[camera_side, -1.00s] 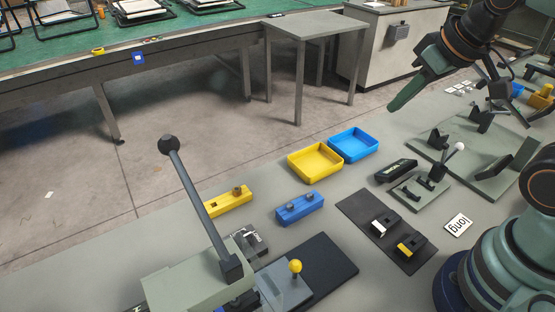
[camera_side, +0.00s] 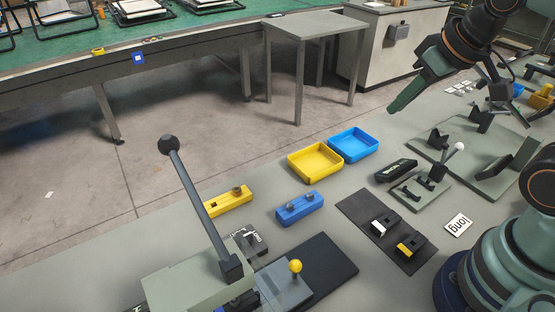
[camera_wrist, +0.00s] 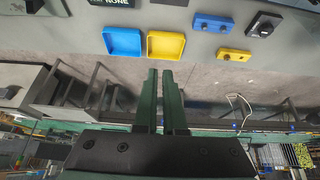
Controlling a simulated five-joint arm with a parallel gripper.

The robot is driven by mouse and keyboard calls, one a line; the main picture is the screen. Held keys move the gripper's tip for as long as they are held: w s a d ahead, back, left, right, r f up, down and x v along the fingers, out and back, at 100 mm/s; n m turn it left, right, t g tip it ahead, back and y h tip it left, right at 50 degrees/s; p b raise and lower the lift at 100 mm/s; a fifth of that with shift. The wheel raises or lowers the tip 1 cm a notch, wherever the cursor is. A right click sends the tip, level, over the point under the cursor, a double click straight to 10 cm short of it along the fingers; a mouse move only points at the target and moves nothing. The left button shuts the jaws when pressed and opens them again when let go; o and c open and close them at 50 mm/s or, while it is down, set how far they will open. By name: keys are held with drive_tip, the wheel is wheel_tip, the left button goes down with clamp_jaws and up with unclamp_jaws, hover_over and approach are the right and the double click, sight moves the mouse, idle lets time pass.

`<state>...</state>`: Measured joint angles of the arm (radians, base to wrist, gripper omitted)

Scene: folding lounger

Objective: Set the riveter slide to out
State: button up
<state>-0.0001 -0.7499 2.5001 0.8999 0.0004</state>
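The riveter (camera_side: 200,277) is a grey-green block at the bottom of the side view, partly cut off by the frame edge. Its long dark lever (camera_side: 200,205) with a black ball leans up and left. The slide (camera_side: 283,284) is a grey plate with a yellow ball knob (camera_side: 295,266), beside the block and over a dark base plate (camera_side: 325,262). Whether it is in or out cannot be told for sure. My gripper (camera_side: 391,108) is high at the upper right, far from the slide. Its green fingers (camera_wrist: 160,72) show a narrow empty gap in the wrist view.
Yellow tray (camera_side: 315,161) and blue tray (camera_side: 353,145) stand mid-bench. A yellow block (camera_side: 228,202), a blue block (camera_side: 300,208), a dark fixture plate (camera_side: 388,231) and a "long" card (camera_side: 458,225) lie nearby.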

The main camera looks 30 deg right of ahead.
drive_tip(key=o, duration=0.5)
drive_tip(key=shift+a+f, duration=0.1)
drive_tip(key=shift+a, duration=0.2)
drive_tip(key=shift+o, duration=0.6)
drive_tip(key=a+f+m+g+y, duration=0.1)
drive_tip(key=a+f+m, duration=0.1)
drive_tip(key=a, duration=0.8)
drive_tip(key=shift+a+f+m+g, duration=0.35)
drive_tip(key=shift+f+m+g, duration=0.05)
drive_tip(key=shift+f, duration=0.5)
drive_tip(key=m+g, duration=0.2)
drive_tip(key=m, duration=0.2)
approach(297, 263)
drive_tip(key=shift+y, duration=0.3)
drive_tip(key=x, duration=1.1)
drive_tip(key=shift+d+f, duration=0.1)
drive_tip(key=shift+d, duration=0.15)
clamp_jaws()
